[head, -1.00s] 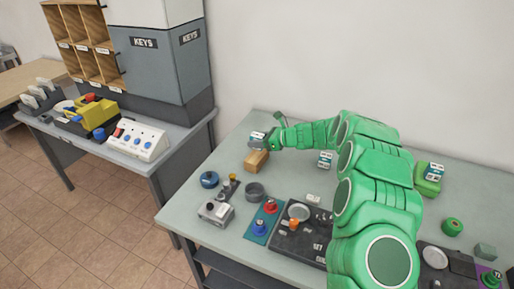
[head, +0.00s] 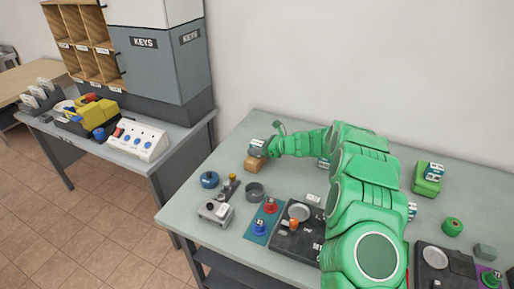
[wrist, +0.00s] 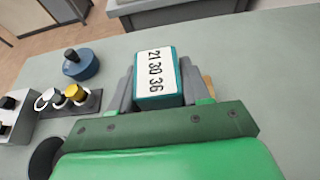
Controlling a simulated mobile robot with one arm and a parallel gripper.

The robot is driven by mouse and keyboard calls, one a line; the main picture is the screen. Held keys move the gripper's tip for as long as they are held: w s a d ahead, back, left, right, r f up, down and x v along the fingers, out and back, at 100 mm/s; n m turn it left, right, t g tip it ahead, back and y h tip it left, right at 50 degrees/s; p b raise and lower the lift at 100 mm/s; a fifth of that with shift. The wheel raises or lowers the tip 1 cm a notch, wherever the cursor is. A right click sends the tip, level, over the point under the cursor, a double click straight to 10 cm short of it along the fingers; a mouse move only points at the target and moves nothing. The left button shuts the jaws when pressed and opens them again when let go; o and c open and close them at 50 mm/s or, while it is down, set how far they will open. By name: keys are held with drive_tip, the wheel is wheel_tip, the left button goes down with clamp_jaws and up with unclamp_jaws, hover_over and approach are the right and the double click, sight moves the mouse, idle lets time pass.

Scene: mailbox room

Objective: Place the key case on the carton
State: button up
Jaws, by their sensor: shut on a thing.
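The key case, a small teal block with a white label reading "21 30 36" (wrist: 155,75), is between my gripper's fingers (wrist: 158,92). My gripper (head: 265,149) is shut on it. In the head view the key case (head: 257,143) is at the top of the carton, a small brown box (head: 254,163) near the table's back left. I cannot tell whether the case rests on the carton or hangs just above it. In the wrist view the carton is almost wholly hidden; only a tan bit (wrist: 209,87) shows beside the right finger.
A blue round object (head: 209,179), a dark ring-shaped dish (head: 255,191) and a grey box with knobs (head: 215,213) stand in front. A green block with a labelled piece on top (head: 428,180) is at the right. The wall is behind the table.

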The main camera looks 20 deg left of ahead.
drive_tip(key=o, duration=1.1)
drive_tip(key=shift+d+r, duration=0.2)
drive_tip(key=v, duration=1.1)
drive_tip(key=shift+d, duration=0.35)
drive_tip(key=shift+r, duration=0.15)
